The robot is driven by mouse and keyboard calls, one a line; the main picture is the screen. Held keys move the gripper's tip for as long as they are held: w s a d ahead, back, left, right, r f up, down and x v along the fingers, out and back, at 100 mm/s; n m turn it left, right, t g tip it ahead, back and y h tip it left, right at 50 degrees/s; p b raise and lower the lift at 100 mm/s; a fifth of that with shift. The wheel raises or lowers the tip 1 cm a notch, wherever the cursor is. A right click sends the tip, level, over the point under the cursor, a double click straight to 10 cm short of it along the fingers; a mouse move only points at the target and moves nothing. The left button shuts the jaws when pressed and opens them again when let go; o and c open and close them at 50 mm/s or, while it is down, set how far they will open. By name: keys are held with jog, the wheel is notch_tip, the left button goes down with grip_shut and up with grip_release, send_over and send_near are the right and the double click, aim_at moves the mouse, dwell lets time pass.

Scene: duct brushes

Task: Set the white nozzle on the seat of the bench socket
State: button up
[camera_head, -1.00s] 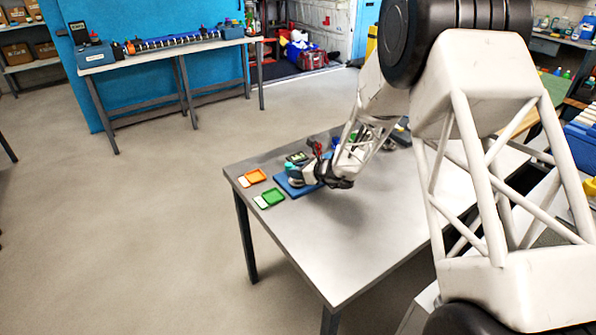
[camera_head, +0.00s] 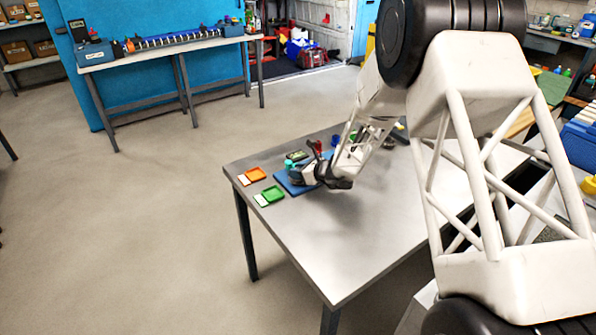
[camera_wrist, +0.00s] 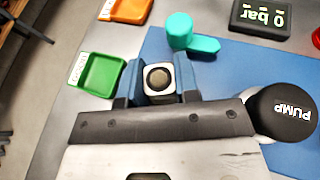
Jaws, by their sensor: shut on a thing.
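My gripper (camera_wrist: 158,84) is shut, its blue-grey fingers on either side of a small squarish white piece with a dark round centre, which I take as the white nozzle (camera_wrist: 151,67). In the head view my gripper (camera_head: 304,175) is low over the left part of the bench, at the blue mat. The nozzle's underside is hidden, so I cannot tell whether it touches anything. I cannot make out the bench socket for certain. A teal piece (camera_wrist: 180,31) with a round end stands just beyond the fingers on the blue mat (camera_wrist: 225,68).
A black knob marked PUMP (camera_wrist: 284,114) is close to the right of my gripper. A gauge reading 0 bar (camera_wrist: 262,17) stands beyond it. A green tray (camera_wrist: 102,78) and an orange tray (camera_wrist: 128,9) lie to the left. The bench's front (camera_head: 345,245) is clear.

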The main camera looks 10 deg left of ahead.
jog(key=o, duration=1)
jog(key=shift+v, duration=3.9)
